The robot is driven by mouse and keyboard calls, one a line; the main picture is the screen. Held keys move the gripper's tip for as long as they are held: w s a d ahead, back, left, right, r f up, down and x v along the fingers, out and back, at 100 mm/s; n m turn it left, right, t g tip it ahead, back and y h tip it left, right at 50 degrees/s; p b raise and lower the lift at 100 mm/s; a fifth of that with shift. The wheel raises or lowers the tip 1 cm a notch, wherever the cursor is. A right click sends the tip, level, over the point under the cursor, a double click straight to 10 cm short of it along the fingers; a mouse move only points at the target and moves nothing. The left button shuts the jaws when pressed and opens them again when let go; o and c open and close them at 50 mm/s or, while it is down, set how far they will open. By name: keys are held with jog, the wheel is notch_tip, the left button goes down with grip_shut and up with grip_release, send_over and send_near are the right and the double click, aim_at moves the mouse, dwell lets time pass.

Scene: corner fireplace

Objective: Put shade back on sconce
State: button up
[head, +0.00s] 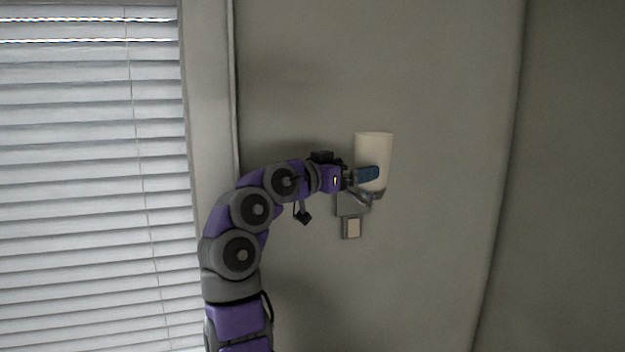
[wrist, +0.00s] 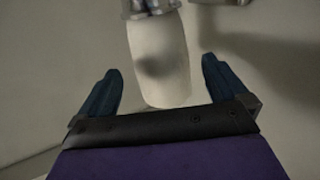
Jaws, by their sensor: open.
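The shade (head: 374,146) is a cream, slightly flared cup standing upright on the wall sconce (head: 366,197), whose metal arm shows just below it in the head view. My gripper (head: 367,174) is at the lower part of the shade, with a blue finger in front of it. In the wrist view, the shade (wrist: 160,60) lies between the two spread fingers of my gripper (wrist: 160,85), with a visible gap on each side. Metal parts of the sconce (wrist: 150,7) show at the top edge there. How the shade's base meets the sconce is partly hidden.
A small switch plate (head: 352,227) is on the wall just below the sconce. A window with white blinds (head: 90,180) and its frame (head: 208,90) stand to the left of my arm. The wall right of the shade is clear up to a corner edge (head: 510,150).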

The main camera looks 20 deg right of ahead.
jog(key=b+v, duration=0.1)
jog(key=v, duration=1.1)
jog(key=w+d+f+n+t+y+b, duration=0.2)
jog(key=w+f+n+y+b, duration=0.3)
jog(key=w+n, duration=0.45)
jog(key=s+d+f+n+g+y+b, duration=0.1)
jog(key=s+f+n+y+b, duration=0.15)
jog(key=f, duration=0.65)
jog(key=s+d+f+n+g+y+b, duration=0.15)
jog(key=s+f, duration=0.25)
jog(key=f, duration=0.4)
jog(key=s+a+f+g+y+b, duration=0.2)
jog(key=s+f+g+b, duration=0.1)
jog(key=s+f, duration=0.9)
jog(key=s+a+f+g+y+b, duration=0.2)
jog(key=s+f, duration=1)
jog(key=s, duration=0.6)
jog(key=s+a+f+g+y+b, duration=0.2)
jog(key=s+f+g+y+b, duration=0.1)
jog(key=s+f, duration=0.9)
jog(key=s, duration=0.3)
jog(key=shift+f+g+b, duration=0.2)
jog(key=shift+g+b, duration=0.15)
jog(key=shift+a, duration=0.15)
jog(key=shift+c, duration=0.3)
